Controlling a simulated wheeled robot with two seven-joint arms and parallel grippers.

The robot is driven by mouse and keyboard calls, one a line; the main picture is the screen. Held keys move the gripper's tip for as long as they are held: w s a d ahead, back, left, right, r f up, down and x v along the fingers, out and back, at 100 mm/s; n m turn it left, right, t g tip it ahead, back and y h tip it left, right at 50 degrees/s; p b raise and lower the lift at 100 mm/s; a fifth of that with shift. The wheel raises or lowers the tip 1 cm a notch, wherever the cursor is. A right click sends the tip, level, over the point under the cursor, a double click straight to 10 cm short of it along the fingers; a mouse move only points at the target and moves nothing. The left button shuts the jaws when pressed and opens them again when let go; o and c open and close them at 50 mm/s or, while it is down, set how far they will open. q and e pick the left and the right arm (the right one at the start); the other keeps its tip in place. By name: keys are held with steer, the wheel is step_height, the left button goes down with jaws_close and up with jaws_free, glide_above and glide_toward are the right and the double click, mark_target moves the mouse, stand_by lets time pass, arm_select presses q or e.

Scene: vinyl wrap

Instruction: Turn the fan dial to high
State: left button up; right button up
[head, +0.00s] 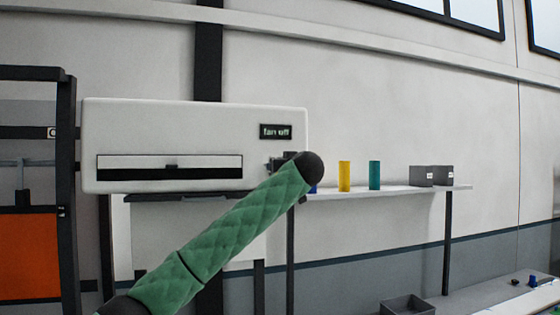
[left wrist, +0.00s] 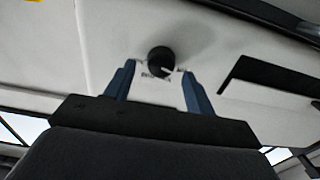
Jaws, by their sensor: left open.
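The white fan unit (head: 190,122) hangs on the wall in the head view, with a small dark display (head: 276,131) reading "fan off". In the left wrist view the fan dial (left wrist: 160,61) is a round black knob with a white pointer mark, turned toward the lower right, and lettering around it. My left gripper (left wrist: 158,70) has its two blue fingers apart, one on each side of the dial; I cannot tell whether they touch it. In the head view my green left arm and its dark end cover the dial, and only part of the left gripper (head: 278,165) shows. My right gripper is out of view.
A shelf (head: 400,190) right of the unit holds a yellow cylinder (head: 344,176), a teal cylinder (head: 375,175) and two grey boxes (head: 422,176). A dark slot (head: 170,167) runs along the unit's lower front. A grey bin (head: 407,306) stands low at right.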

arm_select(q)
steer(key=shift+w+a+p, duration=0.25)
steer(key=shift+w+p, duration=0.05)
steer(key=shift+w, duration=0.4)
